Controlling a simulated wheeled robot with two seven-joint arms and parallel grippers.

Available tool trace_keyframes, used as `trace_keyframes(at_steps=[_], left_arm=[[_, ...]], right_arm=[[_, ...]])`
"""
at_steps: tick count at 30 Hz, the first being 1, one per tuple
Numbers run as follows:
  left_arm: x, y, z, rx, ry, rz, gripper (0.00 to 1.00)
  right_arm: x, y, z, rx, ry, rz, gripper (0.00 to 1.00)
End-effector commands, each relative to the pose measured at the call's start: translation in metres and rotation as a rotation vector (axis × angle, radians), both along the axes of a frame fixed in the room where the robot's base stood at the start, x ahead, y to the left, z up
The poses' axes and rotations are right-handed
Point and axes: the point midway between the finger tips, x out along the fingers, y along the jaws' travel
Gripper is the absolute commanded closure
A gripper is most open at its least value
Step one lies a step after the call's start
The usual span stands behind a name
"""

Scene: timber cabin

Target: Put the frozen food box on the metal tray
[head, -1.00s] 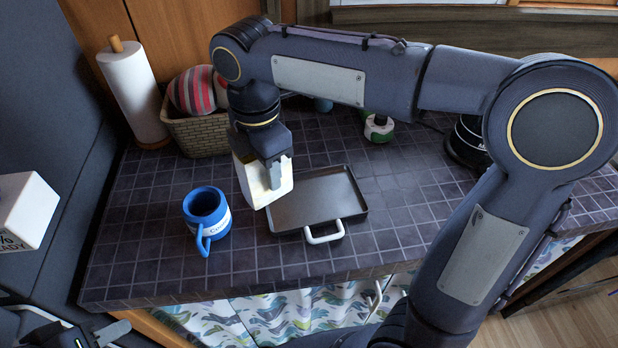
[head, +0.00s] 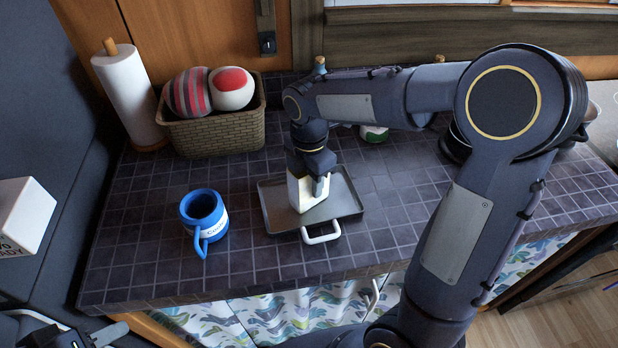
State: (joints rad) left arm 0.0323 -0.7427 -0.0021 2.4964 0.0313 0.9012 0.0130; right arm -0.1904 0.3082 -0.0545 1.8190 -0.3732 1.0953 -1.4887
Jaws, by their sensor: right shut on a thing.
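The frozen food box (head: 307,195), a small white carton, is upright in my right gripper (head: 318,185), which is shut on it. The box is over the left-middle part of the metal tray (head: 342,207), inside its rim as seen from above. I cannot tell whether its base touches the tray. The tray is dark and shallow with a white handle at its front, and lies flat on the tiled counter. My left gripper (head: 110,334) is at the bottom left edge, away from the counter things, only partly in view; its opening is unclear.
A blue mug (head: 204,215) stands left of the tray. A wicker basket (head: 218,134) with round cushions or balls and a paper towel roll (head: 130,95) stand at the back left. A white box with lettering (head: 22,215) is at the far left. The counter's front left is clear.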

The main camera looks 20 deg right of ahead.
Motion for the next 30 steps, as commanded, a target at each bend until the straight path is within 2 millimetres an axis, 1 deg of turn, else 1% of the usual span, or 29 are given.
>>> trace_keyframes(at_steps=[7,11,12,16,25,28,30], left_arm=[[0.0,0.0,0.0,0.0,0.0,0.0,0.64],[0.0,0.0,-0.003,0.0,0.0,0.0,0.64],[0.0,0.0,-0.002,0.0,0.0,0.0,0.64],[0.0,0.0,-0.002,0.0,0.0,0.0,0.64],[0.0,0.0,0.0,0.0,0.0,0.0,0.64],[0.0,0.0,0.001,0.0,0.0,0.0,0.64],[0.0,0.0,0.001,0.0,0.0,0.0,0.64]], right_arm=[[0.0,0.0,0.0,0.0,-0.002,-0.001,0.92],[0.0,0.0,-0.004,0.0,-0.002,-0.001,0.92],[0.0,0.0,-0.003,0.0,-0.001,-0.001,0.54],[0.0,0.0,-0.003,0.0,-0.001,-0.001,0.37],[0.0,0.0,-0.001,0.0,-0.001,-0.001,0.37],[0.001,0.0,0.007,0.001,-0.003,-0.001,0.37],[0.001,0.001,0.018,0.001,-0.006,-0.001,0.37]])
